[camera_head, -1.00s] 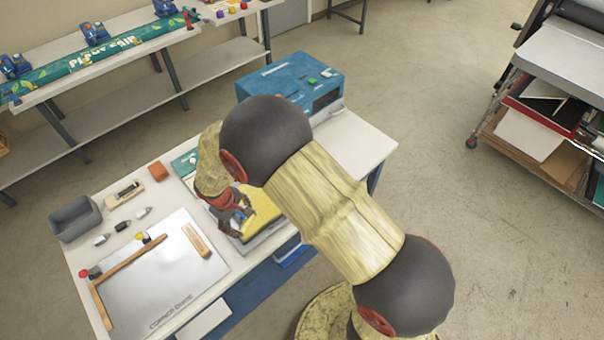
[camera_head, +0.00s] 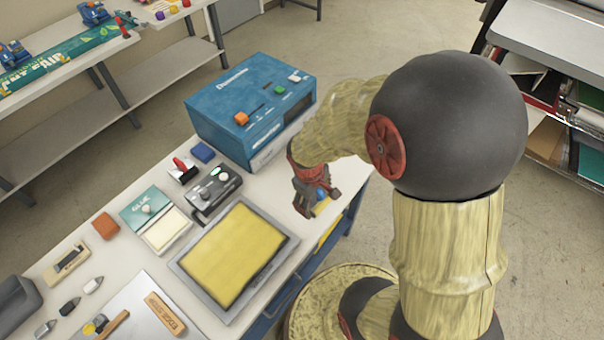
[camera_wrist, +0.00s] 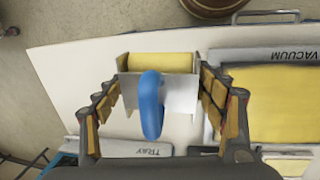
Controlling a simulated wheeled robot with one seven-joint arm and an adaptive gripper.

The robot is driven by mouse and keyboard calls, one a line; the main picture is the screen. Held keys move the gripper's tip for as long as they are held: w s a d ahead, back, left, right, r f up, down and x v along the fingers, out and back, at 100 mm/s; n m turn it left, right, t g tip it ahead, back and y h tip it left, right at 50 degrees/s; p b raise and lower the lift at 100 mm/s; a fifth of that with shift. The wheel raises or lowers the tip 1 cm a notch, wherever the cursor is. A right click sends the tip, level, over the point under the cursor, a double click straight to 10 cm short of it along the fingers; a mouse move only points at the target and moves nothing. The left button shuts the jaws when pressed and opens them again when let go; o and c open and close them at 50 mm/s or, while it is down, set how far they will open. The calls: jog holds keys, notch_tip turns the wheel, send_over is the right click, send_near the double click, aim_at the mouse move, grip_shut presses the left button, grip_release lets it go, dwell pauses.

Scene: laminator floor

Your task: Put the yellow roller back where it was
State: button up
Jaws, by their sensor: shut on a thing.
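The yellow roller (camera_wrist: 160,63) shows in the wrist view, in a pale metal frame with a blue handle (camera_wrist: 151,105). My gripper (camera_wrist: 162,90) has its fingers on both sides of the handle and is shut on the roller. In the head view, my gripper (camera_head: 316,198) points down over the right end of the white table, with a bit of blue between its fingers.
A grey vacuum plate with a yellow pad (camera_head: 232,252) lies left of my gripper. The blue machine (camera_head: 250,105) stands behind. A glue pad (camera_head: 160,222), a black control box (camera_head: 213,190) and an orange block (camera_head: 105,226) are farther left. Bare tabletop lies around my gripper.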

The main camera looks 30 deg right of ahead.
jog(key=shift+s+f, duration=0.3)
jog(key=shift+s, duration=0.05)
jog(key=shift+w+d+f+n, duration=0.1)
jog(key=shift+w+n, duration=0.2)
jog(key=shift+w+d+f, duration=0.1)
jog(key=shift+w+f, duration=0.1)
jog(key=shift+w, duration=0.15)
jog(key=w+d+f, duration=0.1)
jog(key=w+f, duration=0.2)
jog(key=w, duration=0.1)
jog(key=w+d+f+b, duration=0.1)
jog(key=w+f, duration=0.1)
jog(key=w, duration=0.1)
jog(key=w+d+f, duration=0.1)
jog(key=w+f, duration=0.2)
jog(key=w, duration=0.1)
jog(key=shift+w+d+f, duration=0.25)
jog(key=shift+w+f, duration=0.05)
jog(key=shift+w+f+b, duration=0.2)
jog(key=shift+f+b, duration=0.1)
jog(key=shift+f, duration=0.05)
jog(key=shift+w+d+f, duration=0.1)
jog(key=shift+w+f, duration=0.05)
jog(key=shift+f, duration=1.4)
